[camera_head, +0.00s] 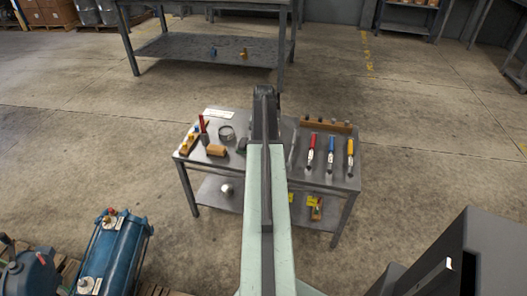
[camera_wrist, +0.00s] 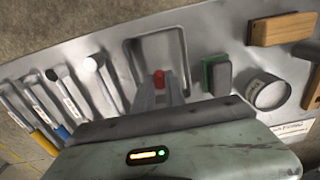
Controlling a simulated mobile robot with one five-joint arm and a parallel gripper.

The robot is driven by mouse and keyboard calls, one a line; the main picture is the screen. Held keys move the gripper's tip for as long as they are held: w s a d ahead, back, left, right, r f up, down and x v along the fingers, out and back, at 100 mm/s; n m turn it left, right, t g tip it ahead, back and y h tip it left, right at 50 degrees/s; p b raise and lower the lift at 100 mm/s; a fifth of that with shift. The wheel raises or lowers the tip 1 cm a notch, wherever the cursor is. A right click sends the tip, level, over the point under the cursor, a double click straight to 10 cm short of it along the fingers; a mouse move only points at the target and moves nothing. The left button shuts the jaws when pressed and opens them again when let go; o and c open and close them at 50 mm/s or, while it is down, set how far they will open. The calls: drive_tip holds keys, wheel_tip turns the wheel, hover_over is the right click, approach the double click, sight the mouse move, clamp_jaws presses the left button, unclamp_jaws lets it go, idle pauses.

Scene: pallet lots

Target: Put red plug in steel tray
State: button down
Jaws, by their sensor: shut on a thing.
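The red plug (camera_wrist: 158,78) shows in the wrist view between the tips of my gripper (camera_wrist: 159,88), which is shut on it. The steel tray (camera_wrist: 150,50) is a shallow rounded rectangle on the grey metal bench top. The plug and fingertips appear over the tray's area. I cannot tell whether the plug touches the tray floor. In the head view my arm covers the plug, the fingertips and most of the tray.
Beside the tray are a green-and-black block (camera_wrist: 216,75), a round metal container (camera_wrist: 269,93) and a wooden block (camera_wrist: 285,28). On the other side lie tools with red (camera_head: 311,149), blue (camera_head: 331,149) and yellow (camera_head: 350,148) handles. A wooden rack (camera_head: 326,126) stands behind them.

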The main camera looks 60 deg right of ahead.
wheel_tip(320, 180, down, 4)
drive_tip(key=b, duration=0.3)
drive_tip(key=shift+b, duration=0.4)
drive_tip(key=shift+r, duration=0.3)
drive_tip(key=shift+f, duration=0.15)
drive_tip(key=c, duration=1.4)
unclamp_jaws()
wheel_tip(320, 180, up, 12)
drive_tip(key=p, duration=1.2)
drive_tip(key=shift+r+p, duration=0.25)
drive_tip(key=shift+p, duration=0.1)
drive_tip(key=shift+f, duration=0.15)
